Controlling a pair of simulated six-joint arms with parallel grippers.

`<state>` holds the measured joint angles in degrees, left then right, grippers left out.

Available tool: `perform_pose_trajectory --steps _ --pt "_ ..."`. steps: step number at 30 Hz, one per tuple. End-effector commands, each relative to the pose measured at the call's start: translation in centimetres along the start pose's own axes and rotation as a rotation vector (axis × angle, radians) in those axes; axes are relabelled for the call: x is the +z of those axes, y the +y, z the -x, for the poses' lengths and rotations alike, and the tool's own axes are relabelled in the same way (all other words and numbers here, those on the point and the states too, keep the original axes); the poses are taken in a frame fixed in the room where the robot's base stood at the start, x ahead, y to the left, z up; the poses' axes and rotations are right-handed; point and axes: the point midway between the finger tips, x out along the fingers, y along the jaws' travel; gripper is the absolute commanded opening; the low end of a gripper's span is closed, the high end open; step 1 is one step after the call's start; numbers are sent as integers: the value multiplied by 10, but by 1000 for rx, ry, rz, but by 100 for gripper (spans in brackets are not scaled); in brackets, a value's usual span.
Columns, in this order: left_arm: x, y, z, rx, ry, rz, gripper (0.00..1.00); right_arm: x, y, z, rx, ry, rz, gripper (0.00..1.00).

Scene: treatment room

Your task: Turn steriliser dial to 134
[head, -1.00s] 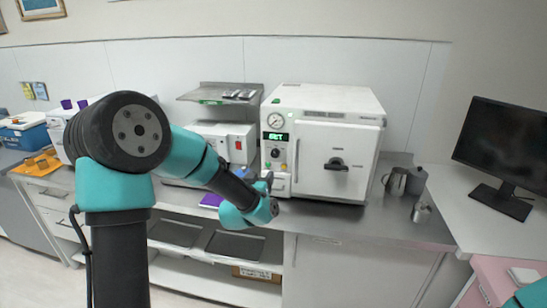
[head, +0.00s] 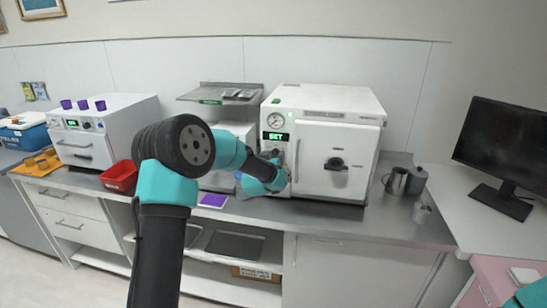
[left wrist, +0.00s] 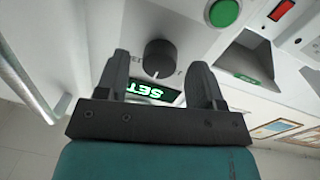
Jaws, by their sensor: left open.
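The white steriliser (head: 338,158) stands on the counter with its door shut. Its green display (head: 276,136) reads SET. The black round dial (left wrist: 158,57) shows in the left wrist view, with the display (left wrist: 152,91) upside down beside it. My left gripper (head: 284,178) is at the steriliser's control panel and covers its lower part in the head view. In the left wrist view the open gripper (left wrist: 159,62) has one finger on each side of the dial in the picture. I cannot tell whether they touch it. The dial's setting cannot be read.
A green button (left wrist: 224,12) and a red switch (left wrist: 281,10) are near the dial. A pressure gauge (head: 275,120) is above the display. Metal cups (head: 396,181) stand right of the steriliser. A red bin (head: 119,177) and a second white machine (head: 105,128) are at left.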

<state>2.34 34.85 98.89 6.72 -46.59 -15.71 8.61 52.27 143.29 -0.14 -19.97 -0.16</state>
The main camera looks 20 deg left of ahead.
Motion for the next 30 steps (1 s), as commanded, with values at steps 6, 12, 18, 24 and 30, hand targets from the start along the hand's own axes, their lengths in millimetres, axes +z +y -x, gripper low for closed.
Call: perform_pose_trajectory --steps 6,12,18,24,30 --pt "0 0 -5 0 0 0 62 0 0 0 0 0 0 0" --pt "0 0 -4 0 0 0 57 0 0 0 0 0 0 0" --pt "0 0 -4 0 0 0 38 0 0 0 0 0 0 0" --pt "0 0 -4 0 0 0 19 0 0 0 0 0 0 0" --pt "0 0 -4 0 0 -3 13 0 0 0 0 0 0 0"
